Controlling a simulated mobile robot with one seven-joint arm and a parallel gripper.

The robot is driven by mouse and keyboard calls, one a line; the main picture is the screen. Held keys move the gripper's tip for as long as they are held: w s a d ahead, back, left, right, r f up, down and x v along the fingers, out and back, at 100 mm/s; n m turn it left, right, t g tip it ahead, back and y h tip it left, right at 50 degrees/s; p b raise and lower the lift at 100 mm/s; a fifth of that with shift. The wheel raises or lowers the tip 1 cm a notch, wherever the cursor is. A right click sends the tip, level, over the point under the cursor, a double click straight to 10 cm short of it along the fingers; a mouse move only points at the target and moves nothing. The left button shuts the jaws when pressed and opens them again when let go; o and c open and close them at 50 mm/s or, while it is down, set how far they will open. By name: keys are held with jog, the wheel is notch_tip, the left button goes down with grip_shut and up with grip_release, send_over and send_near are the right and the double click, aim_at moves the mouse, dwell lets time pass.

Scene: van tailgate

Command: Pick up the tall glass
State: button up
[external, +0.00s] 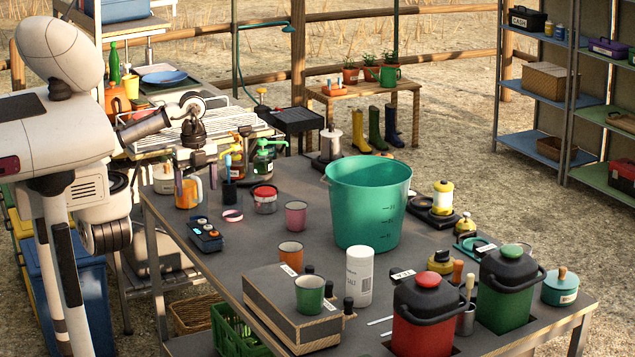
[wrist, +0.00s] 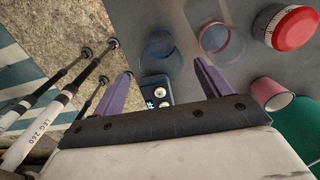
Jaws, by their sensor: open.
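Two see-through round vessels stand on the grey table in the wrist view: a bluish one (wrist: 160,48) just beyond my fingertips, and a clear one with a pinkish rim (wrist: 215,38) to its right. I cannot tell from above which is the tall glass. In the external view a pink-ringed clear shape (external: 232,215) shows faintly; the bluish one is hard to make out. My gripper (wrist: 162,69) is open, its purple fingers apart with nothing held between them. In the external view my gripper (external: 196,180) hangs over the table's far left corner.
A black dial device (wrist: 157,92) lies below the finger gap. A red-lidded jar (wrist: 290,27) and a pink cup (wrist: 270,93) stand to the right. The green bucket (external: 367,205) is mid-table.

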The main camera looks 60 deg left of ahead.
aim_at(197, 201)
jog(key=shift+w+a+f+p, duration=0.15)
jog(key=shift+f+p, duration=0.1)
jog(key=shift+f, duration=1.2)
jog(key=shift+a+f+p, duration=0.15)
jog(key=shift+f+p, duration=0.05)
jog(key=shift+f, duration=1.2)
jog(key=c, duration=1.1)
